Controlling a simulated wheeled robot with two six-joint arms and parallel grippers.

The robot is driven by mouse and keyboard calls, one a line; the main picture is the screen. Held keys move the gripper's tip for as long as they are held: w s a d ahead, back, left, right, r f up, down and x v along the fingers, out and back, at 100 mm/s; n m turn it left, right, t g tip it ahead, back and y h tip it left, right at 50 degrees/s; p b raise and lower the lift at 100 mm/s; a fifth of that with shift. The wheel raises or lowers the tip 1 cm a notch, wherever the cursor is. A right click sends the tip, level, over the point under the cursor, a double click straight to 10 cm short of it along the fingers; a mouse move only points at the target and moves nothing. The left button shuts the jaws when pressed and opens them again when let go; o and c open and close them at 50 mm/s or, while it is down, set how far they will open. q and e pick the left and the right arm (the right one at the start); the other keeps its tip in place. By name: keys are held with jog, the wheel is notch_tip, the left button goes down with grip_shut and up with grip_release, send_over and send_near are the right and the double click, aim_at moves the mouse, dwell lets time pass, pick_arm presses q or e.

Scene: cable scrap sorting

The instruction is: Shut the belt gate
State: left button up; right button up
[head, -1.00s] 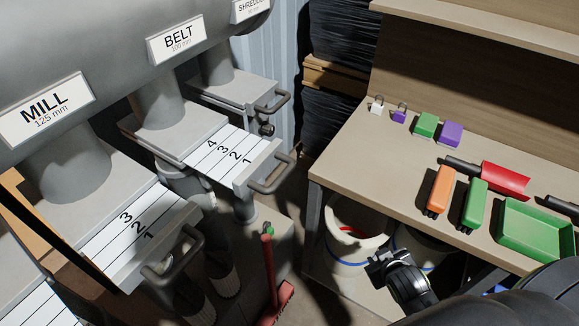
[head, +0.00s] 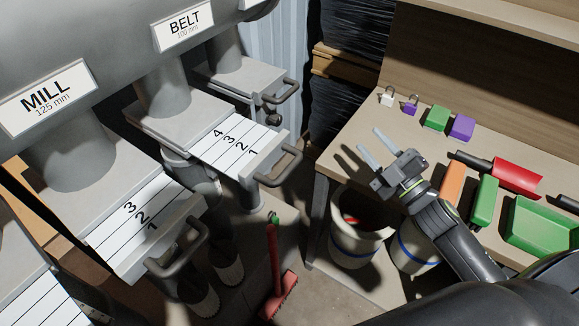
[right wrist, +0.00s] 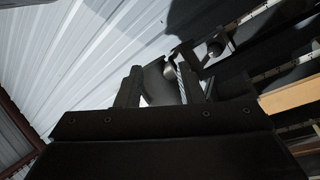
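The belt gate (head: 241,141) is a white slide plate with black lines and the numbers 4 to 1, under the BELT sign (head: 184,25). It sticks out of its grey housing, with the numbers exposed. Its grey bar handle (head: 281,168) is at the front end. My right gripper (head: 373,147) is open and empty, right of the handle and apart from it, in front of the bench's left part. Its two fingers point up and left. In the right wrist view the fingers (right wrist: 158,88) are apart with nothing held between them. My left gripper is out of view.
The mill gate (head: 140,218) is also pulled out, left of the belt gate. The shredder gate's handle (head: 285,91) is behind. A red-handled tool (head: 275,265) stands below. The bench (head: 350,128) holds padlocks, coloured blocks and a green tray (head: 543,225). White buckets (head: 352,250) stand beneath.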

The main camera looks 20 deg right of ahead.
jog(key=s+a+r+n+g+y, duration=0.1)
jog(key=a+r+n+g+y, duration=0.15)
jog(key=n+y, duration=0.4)
jog(key=s+a+r+n+g+y, duration=0.1)
jog(key=a+r+n+g+y, duration=0.1)
jog(key=n+g+y, duration=0.55)
jog(key=n+g, duration=0.7)
jog(key=n, duration=0.1)
send_near(289, 167)
jog(key=a+p, duration=0.1)
jog(key=a, duration=0.2)
jog(key=w+a+p, duration=0.1)
jog(key=a+p, duration=0.1)
jog(key=a, duration=0.1)
jog(key=a+p, duration=0.2)
jog(key=a, duration=0.2)
jog(key=shift+w+r, duration=0.15)
jog(key=shift+r, duration=0.1)
jog(key=shift+d, duration=0.1)
grip_shut()
